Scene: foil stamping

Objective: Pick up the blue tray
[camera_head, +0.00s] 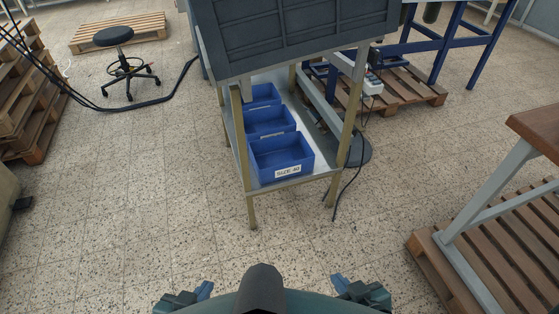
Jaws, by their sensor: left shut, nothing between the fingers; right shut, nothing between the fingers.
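Three blue trays stand in a row on the lower shelf of a metal-legged stand ahead. The front blue tray (265,176) looks empty and has a white label reading "SIZE 40" on its front wall. The middle blue tray (255,132) sits behind it, and the back blue tray (275,101) is partly hidden under the grey cabinet. My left gripper (187,296) and my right gripper (361,290) are low at the bottom edge. Both are shut and empty, well apart from the trays and nearer to me.
The grey cabinet (290,35) overhangs the shelf (322,173), framed by legs. Cables hang at its right. A wooden pallet and brown-topped table (540,125) stand at the right. A black stool (115,37) and stacked pallets (35,110) are at the left. Floor before the stand is clear.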

